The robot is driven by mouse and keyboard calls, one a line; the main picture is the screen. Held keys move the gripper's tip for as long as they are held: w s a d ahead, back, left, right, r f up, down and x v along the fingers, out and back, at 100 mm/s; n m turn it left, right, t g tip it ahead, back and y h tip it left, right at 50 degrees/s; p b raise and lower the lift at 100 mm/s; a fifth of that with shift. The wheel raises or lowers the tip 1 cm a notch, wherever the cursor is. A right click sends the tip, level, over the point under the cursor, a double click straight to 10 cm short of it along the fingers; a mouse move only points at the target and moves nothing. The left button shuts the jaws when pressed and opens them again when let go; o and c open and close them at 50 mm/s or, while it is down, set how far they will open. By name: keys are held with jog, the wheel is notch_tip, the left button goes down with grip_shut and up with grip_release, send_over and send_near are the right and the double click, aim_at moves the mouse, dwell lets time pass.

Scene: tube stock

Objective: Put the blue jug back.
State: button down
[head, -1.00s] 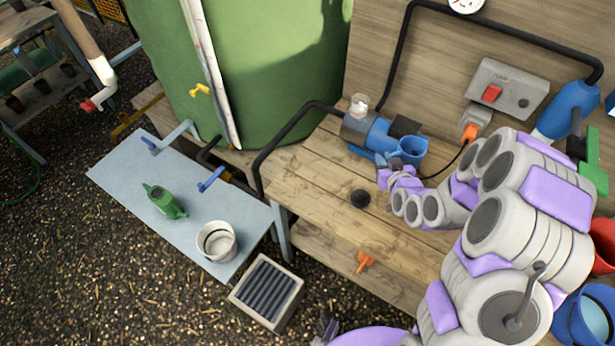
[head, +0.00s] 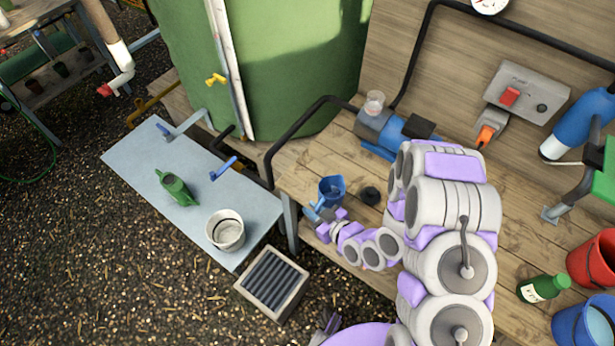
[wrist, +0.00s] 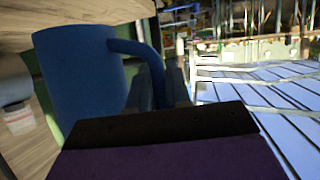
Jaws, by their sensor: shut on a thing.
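The blue jug (head: 331,189) is at the left end of the wooden bench (head: 290,165) in the head view. My gripper (head: 318,212) is shut on the jug, at its handle side. In the wrist view the jug (wrist: 80,80) fills the left, its handle (wrist: 145,55) running down between the dark fingers (wrist: 160,85). The jug looks close to upright in the head view. I cannot tell whether its base touches the bench or hangs above it.
A green bottle (head: 543,288) and red bucket (head: 592,258) are right.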

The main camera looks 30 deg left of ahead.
jog(key=w+a+b, duration=0.1)
jog(key=w+a, duration=0.2)
jog(key=w+a+f+b, duration=0.1)
jog(key=w+a, duration=0.3)
jog(key=w+a+b, duration=0.1)
jog(key=w+a, duration=0.2)
jog(key=shift+w+a+f+b, duration=0.15)
jog(key=shift+w+a+b, duration=0.15)
notch_tip(320, 180, down, 4)
jog(key=shift+r+b, duration=0.15)
jog(key=shift+b, duration=0.25)
jog(key=c, duration=1.1)
grip_release()
jog(key=shift+r, duration=0.1)
